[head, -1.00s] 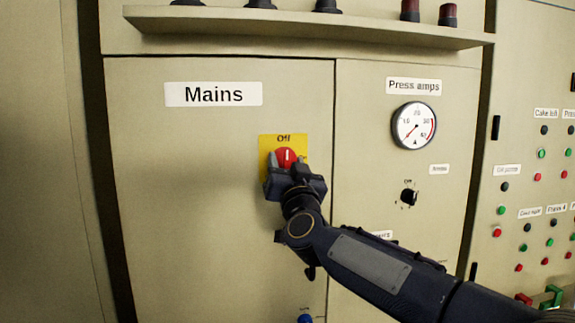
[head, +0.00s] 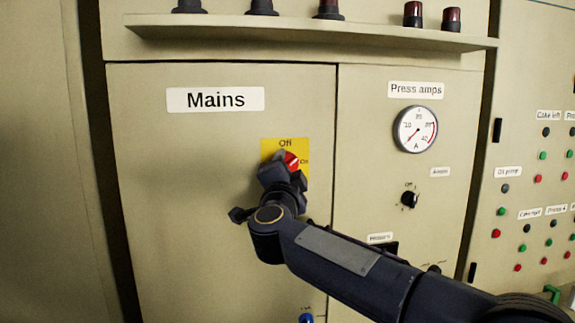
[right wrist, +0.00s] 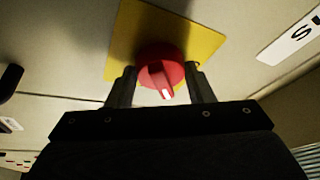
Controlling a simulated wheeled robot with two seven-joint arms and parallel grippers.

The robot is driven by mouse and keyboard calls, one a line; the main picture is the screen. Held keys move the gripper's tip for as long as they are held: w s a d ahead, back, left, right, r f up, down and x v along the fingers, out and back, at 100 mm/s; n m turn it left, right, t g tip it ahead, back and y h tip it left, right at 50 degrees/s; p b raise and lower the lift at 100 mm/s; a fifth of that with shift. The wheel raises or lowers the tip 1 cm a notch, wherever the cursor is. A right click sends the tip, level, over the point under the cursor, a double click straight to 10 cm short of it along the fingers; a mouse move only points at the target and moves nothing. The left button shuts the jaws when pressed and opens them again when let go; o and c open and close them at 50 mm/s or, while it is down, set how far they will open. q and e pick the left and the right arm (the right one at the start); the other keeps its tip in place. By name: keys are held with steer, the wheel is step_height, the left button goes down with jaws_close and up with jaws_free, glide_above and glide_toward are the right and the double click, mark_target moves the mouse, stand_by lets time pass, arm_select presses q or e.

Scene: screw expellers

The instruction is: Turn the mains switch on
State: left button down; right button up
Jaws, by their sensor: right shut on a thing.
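The mains switch is a red rotary knob (head: 291,160) with a white pointer line, set on a yellow plate (head: 272,148) below the "Mains" label (head: 215,99). The plate reads "Off" at the top and "On" at the right. The pointer is tilted away from "Off" toward the "On" side; the gripper partly hides the knob, so its exact angle is hard to tell. My right gripper (head: 287,167) is shut on the knob. In the right wrist view the red knob (right wrist: 160,68) sits between the two fingers. My left gripper is not in view.
A shelf (head: 300,33) with dark lamps juts out above the panel. To the right are the "Press amps" gauge (head: 415,129), a black rotary switch (head: 410,199) and a panel of coloured buttons. My right arm crosses the lower right. The cabinet door left of the knob is clear.

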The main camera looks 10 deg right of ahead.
steer(key=m+p, duration=0.1)
steer(key=m, duration=0.1)
steer(key=m+g+h, duration=0.1)
steer(key=m, duration=0.2)
steer(key=shift+a+r+g+p, duration=0.2)
steer(key=shift+g+p, duration=0.1)
steer(key=shift+p, duration=0.1)
steer(key=shift+m+g+p, duration=0.6)
steer(key=shift+m+p, duration=0.1)
steer(key=shift+m, duration=1.1)
steer(key=o, duration=1.4)
steer(key=shift+d, duration=0.1)
steer(key=shift+c, duration=0.2)
steer(key=b+v, duration=0.2)
steer(key=v, duration=0.6)
steer(key=shift+w, duration=0.1)
